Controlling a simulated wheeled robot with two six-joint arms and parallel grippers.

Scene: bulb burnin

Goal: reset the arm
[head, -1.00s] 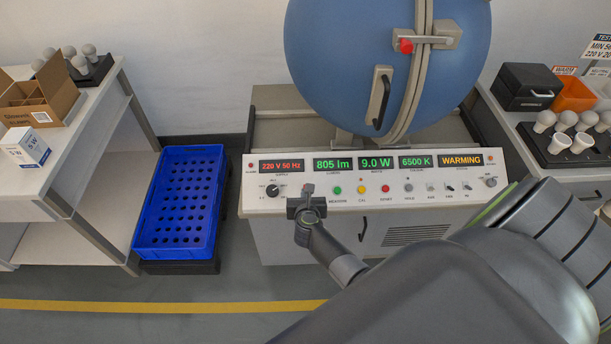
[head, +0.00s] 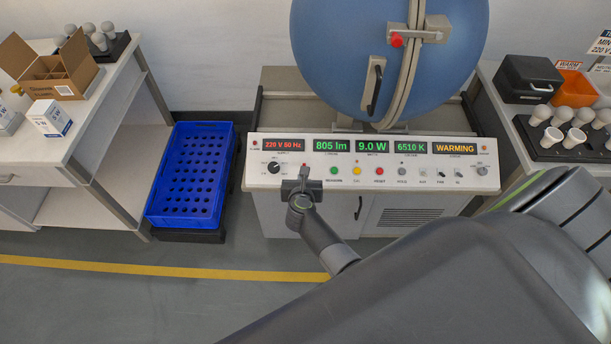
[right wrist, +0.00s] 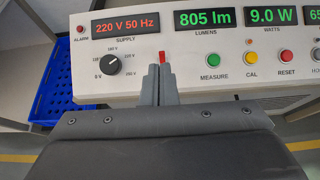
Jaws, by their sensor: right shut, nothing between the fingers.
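My right gripper (head: 304,173) reaches in from the right in the head view and hangs in front of the control panel (head: 330,180). In the right wrist view its fingers (right wrist: 160,80) are shut and empty. Their tips overlap a small red switch (right wrist: 162,57) on the panel; I cannot tell if they touch it. The supply knob (right wrist: 111,64) is left of the fingers, and the green measure button (right wrist: 214,59) is to their right. The panel displays read 220 V 50 Hz, 805 lm, 9.0 W, 6510 K and WARNING. My left gripper is not in view.
A blue sphere (head: 340,50) with a latch stands behind the panel. A white table (head: 95,110) holds a carton (head: 50,75) and bulbs. A bulb tray (head: 545,150) and an orange bin (head: 575,90) are at right.

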